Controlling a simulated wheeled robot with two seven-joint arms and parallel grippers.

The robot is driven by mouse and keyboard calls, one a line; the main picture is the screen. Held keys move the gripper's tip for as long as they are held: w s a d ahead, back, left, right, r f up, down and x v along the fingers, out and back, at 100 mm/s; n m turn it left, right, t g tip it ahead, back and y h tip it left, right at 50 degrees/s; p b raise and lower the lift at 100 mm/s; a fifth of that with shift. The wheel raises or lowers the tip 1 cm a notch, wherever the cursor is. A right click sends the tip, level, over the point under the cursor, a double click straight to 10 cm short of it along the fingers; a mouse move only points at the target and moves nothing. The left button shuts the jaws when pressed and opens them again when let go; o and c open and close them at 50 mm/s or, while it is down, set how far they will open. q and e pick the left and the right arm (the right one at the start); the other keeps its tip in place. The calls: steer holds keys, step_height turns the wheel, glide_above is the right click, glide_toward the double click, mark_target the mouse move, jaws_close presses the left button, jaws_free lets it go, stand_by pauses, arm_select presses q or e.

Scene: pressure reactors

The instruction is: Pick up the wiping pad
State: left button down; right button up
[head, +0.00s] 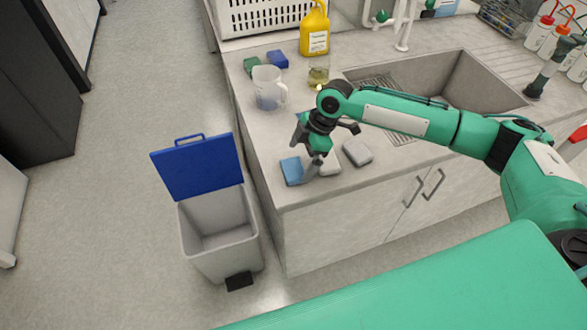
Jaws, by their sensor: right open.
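Several small pads lie on the counter near its front left corner. A blue pad (292,171) is at the left, a pale pad (330,164) is beside it, and a grey pad (357,152) is further right. I cannot tell which one is the wiping pad. My right gripper (314,166) points down over the gap between the blue and pale pads, partly covering them. It is open and holds nothing visible. Whether a finger touches a pad is unclear. My left gripper is out of view.
The sink (475,80) is right. A grey bin (217,228) with its blue lid open stands on the floor left of the counter.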

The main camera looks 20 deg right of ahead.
mark_target(294, 168)
steer(key=x, duration=0.1)
steer(key=p+x, duration=0.1)
steer(key=x, duration=0.1)
steer(key=shift+w+f, duration=0.25)
steer(key=shift+f, duration=0.15)
steer(key=shift+a+f, duration=0.2)
steer(key=shift+f, duration=0.25)
steer(key=c, duration=1)
steer(key=shift+r, duration=0.1)
step_height(294, 168, up, 20)
steer(key=b, duration=0.3)
